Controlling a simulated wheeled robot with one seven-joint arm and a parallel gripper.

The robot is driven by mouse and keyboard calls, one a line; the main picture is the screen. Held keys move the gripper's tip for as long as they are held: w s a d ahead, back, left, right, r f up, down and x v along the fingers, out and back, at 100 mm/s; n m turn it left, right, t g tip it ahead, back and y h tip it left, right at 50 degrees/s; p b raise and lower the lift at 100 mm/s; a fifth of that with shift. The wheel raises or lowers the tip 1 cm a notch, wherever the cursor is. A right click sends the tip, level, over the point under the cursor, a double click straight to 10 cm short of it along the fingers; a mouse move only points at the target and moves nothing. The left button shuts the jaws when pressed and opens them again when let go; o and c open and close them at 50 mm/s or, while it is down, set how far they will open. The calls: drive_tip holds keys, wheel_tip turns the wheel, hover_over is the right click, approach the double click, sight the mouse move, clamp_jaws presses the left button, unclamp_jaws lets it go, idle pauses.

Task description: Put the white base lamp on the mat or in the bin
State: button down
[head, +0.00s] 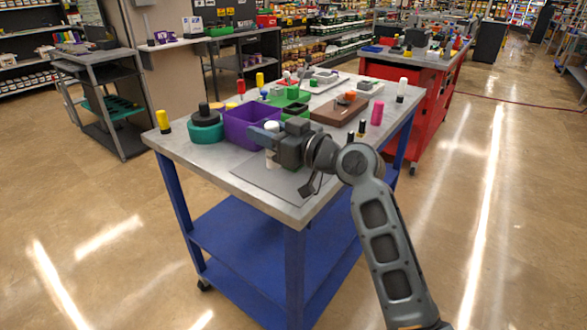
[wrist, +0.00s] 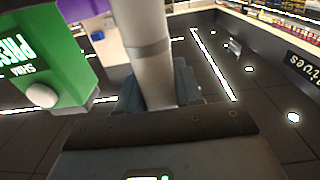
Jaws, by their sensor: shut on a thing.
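My gripper (head: 272,138) is over the front part of the blue cart's top, shut on the white base lamp. The lamp's white part (head: 271,160) shows below the fingers in the head view, above or on the grey mat; I cannot tell if it touches. In the wrist view the lamp is a pale grey-white cylinder (wrist: 148,45) with a darker band, between the fingers (wrist: 158,88). Its far end is out of view. The grey mat (head: 262,183) lies at the cart's front edge. The purple bin (head: 238,133) stands just behind and left of my gripper.
A teal round piece (head: 206,133) and a yellow-topped lamp (head: 163,122) stand left of the bin. A brown block (head: 335,112), a pink cylinder (head: 377,112) and small black items stand to the right. A green box with white lettering (wrist: 40,60) is close by in the wrist view.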

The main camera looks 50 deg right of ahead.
wheel_tip(320, 180, up, 3)
drive_tip(key=s+d, duration=0.2)
drive_tip(key=d, duration=0.1)
hover_over(286, 186)
wheel_tip(286, 186, down, 10)
drive_tip(key=shift+w+r, duration=0.1)
drive_tip(key=shift+r, duration=0.1)
drive_tip(key=shift+f+b, duration=0.2)
drive_tip(key=shift+b, duration=0.35)
drive_tip(key=c, duration=0.7)
unclamp_jaws()
drive_tip(key=shift+r, duration=0.1)
drive_tip(key=shift+c, duration=0.2)
